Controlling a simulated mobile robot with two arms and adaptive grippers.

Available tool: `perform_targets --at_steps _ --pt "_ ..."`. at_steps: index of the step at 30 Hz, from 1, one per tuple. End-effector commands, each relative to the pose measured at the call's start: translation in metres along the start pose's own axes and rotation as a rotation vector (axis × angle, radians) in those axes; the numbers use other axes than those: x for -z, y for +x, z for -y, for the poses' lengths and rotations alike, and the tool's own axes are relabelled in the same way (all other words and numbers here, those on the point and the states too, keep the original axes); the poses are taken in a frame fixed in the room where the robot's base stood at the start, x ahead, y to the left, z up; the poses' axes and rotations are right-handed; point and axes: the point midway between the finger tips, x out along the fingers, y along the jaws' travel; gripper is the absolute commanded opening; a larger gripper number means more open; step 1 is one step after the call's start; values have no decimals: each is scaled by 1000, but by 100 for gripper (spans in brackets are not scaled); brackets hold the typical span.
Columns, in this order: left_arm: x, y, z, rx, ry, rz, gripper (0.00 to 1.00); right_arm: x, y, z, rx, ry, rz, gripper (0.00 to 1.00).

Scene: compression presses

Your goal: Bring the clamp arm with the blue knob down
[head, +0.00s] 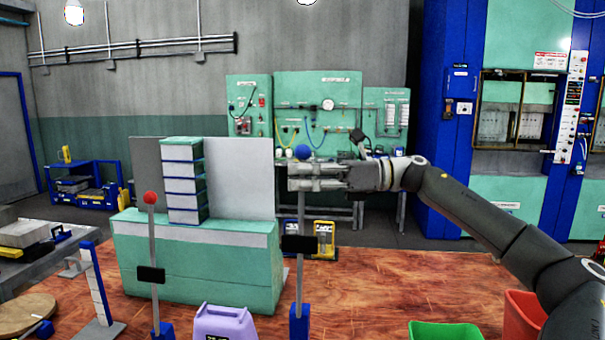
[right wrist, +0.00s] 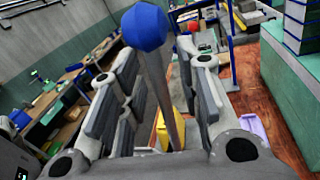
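The clamp arm with the blue knob (head: 303,152) stands upright in the head view, its grey rod (head: 300,268) rising from a blue base (head: 299,322). My right gripper (head: 305,180) is level with the rod's upper part, just below the knob. In the right wrist view the blue knob (right wrist: 145,27) and rod (right wrist: 163,95) show between the two fingers of the open gripper (right wrist: 158,68). A gap shows left of the rod; the right finger looks close, contact unclear. A second upright clamp arm has a red knob (head: 150,198). My left gripper is out of view.
A green press block (head: 195,265) with a stacked drawer unit (head: 183,180) stands between and behind the clamp arms. A purple container (head: 226,322), a green bin (head: 445,331) and a red bin (head: 522,312) line the front. The wooden table (head: 390,280) is clear right of the blue-knob arm.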

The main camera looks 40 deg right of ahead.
Motion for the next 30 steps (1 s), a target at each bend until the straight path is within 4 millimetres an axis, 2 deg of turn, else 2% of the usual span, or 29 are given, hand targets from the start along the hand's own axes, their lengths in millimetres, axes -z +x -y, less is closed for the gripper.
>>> perform_targets --at_steps 2,9,22,30 --pt "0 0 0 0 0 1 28 0 0 0 0 0 0 31" --pt "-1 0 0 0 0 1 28 0 0 0 0 0 0 0" --pt "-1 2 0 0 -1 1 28 0 0 -1 0 -8 0 0" --pt "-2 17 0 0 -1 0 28 2 2 -11 1 -80 -15 0"
